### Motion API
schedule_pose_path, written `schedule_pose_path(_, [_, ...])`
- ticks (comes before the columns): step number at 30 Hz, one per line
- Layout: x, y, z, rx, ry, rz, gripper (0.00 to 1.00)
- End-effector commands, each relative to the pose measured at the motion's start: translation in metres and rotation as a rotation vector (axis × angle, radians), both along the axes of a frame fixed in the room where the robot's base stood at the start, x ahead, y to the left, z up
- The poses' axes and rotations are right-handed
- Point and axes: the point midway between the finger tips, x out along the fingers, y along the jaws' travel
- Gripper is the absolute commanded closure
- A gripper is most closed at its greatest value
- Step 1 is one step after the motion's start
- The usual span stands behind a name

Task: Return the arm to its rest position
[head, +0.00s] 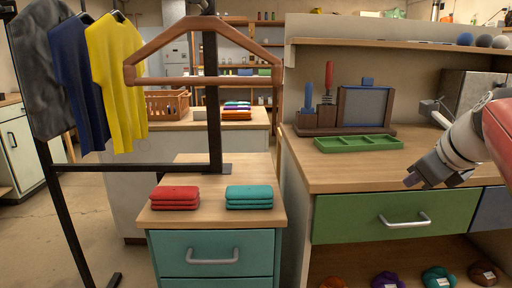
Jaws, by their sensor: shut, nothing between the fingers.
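My arm reaches in from the right edge in the head view. My gripper (412,180) is at its end, pointing left and down. It is shut and empty. It shows above the front part of the wooden workbench top (345,172), to the right of the green tray (358,143), and does not appear to touch anything. The rest of the arm is cut off by the picture's edge.
A green drawer (395,216) is under the workbench. A teal cabinet (213,254) bears folded red cloths (175,198) and teal cloths (249,197). A dark rack with a wooden hanger (202,82) and shirts, including a yellow one (117,80), stands left.

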Motion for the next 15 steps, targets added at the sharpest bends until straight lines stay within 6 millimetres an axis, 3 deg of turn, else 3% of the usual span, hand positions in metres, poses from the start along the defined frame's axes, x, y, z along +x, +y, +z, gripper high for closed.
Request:
schedule_pose_path(8, [-0.038,0.061,-0.044,-0.385,0.032,0.506,1.00])
schedule_pose_path(15, [-0.101,0.123,-0.116,-0.925,0.042,1.260,1.00])
